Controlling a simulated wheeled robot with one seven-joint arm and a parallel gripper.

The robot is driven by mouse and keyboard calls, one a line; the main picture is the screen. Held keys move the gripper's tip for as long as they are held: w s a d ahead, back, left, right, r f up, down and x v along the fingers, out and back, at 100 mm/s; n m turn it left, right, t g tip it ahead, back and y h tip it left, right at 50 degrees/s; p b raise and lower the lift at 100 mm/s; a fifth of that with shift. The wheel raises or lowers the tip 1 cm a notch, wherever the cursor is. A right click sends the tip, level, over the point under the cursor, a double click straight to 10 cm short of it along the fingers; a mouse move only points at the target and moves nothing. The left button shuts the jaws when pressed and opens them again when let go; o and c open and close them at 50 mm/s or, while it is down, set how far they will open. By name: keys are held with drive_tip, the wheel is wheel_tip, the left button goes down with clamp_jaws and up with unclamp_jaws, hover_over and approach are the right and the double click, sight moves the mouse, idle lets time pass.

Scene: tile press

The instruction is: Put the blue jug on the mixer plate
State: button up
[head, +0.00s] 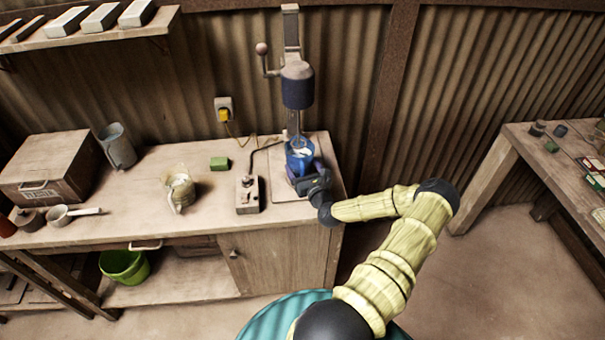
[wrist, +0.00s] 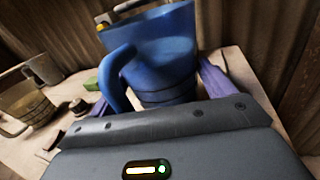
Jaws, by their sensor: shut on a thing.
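The blue jug (head: 300,161) is upright under the mixer (head: 297,88) at the right end of the bench, with something white inside. My gripper (head: 303,174) is shut on the jug, reaching in from the front right. In the wrist view the jug (wrist: 160,45) stands between the two purple fingers of my gripper (wrist: 162,97), its handle to the left. The mixer plate (head: 281,187) is a pale board under the mixer, partly hidden by the jug and gripper. I cannot tell whether the jug's base touches it. The mixer's shaft comes down to the jug's mouth.
A switch box (head: 247,194) with a lever sits just left of the plate. A glass jug (head: 180,190), a green block (head: 219,163), a grey jug (head: 117,146) and a wooden crate (head: 50,168) stand further left. Another table (head: 530,150) is at the right.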

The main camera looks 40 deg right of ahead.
drive_tip(key=shift+w+d+r, duration=0.1)
drive_tip(key=shift+w+r, duration=0.1)
drive_tip(key=shift+w, duration=0.2)
drive_tip(key=shift+f+p, duration=0.9)
drive_tip(key=shift+f, duration=0.95)
drive_tip(key=shift+f, duration=0.1)
drive_tip(key=o, duration=1.4)
drive_tip(key=shift+s, duration=0.1)
drive_tip(key=shift+c, duration=0.2)
drive_tip(key=shift+s, duration=0.3)
drive_tip(key=b+v, duration=0.3)
drive_tip(key=v, duration=0.8)
drive_tip(key=shift+s+b, duration=0.25)
drive_tip(key=shift+b, duration=0.15)
